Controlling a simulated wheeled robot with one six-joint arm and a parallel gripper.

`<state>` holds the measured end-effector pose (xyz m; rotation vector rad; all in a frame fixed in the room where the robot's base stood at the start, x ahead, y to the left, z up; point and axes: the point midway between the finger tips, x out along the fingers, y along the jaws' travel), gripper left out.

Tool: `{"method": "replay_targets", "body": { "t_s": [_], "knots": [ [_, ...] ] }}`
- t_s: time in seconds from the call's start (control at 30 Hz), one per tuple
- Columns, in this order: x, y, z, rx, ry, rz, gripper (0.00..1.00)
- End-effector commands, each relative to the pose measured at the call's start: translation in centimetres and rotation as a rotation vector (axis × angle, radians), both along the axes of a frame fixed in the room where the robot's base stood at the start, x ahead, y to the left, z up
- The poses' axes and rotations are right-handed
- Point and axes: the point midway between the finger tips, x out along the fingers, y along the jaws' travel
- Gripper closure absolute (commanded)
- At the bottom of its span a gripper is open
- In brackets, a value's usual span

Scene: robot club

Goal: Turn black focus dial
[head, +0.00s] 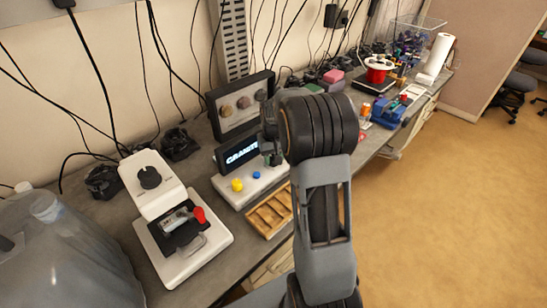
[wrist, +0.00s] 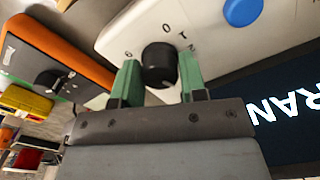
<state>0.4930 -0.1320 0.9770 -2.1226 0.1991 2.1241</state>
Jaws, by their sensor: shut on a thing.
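A black dial (wrist: 159,65) stands on a white panel (wrist: 225,35) with printed numbers around it. My gripper (wrist: 158,72) has its green fingers on either side of the dial, shut on it. In the head view my gripper (head: 271,156) is at the right end of the white console (head: 228,186) with a lit screen (head: 241,151); my arm hides this dial there. A blue button (head: 256,175) and a yellow button (head: 237,185) are on the console. Another black dial (head: 150,177) is on a white device (head: 165,201) further left, apart from my gripper.
A wooden tray (head: 268,212) lies in front of the console. A dark case with round samples (head: 241,102) stands behind it. In the wrist view an orange and grey box (wrist: 60,55) is close at the left. Cables hang along the wall.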

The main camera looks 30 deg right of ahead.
Motion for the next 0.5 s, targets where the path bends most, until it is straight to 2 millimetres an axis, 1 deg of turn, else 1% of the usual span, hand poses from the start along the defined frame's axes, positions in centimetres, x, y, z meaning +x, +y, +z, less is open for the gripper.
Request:
{"method": "replay_targets", "body": {
  "t_s": [0.2, 0.5],
  "knots": [
    [0.08, -0.06, 0.11, -0.002, -0.004, -0.058, 0.85],
    [0.09, -0.06, 0.13, -0.002, -0.005, -0.076, 0.85]
  ]
}}
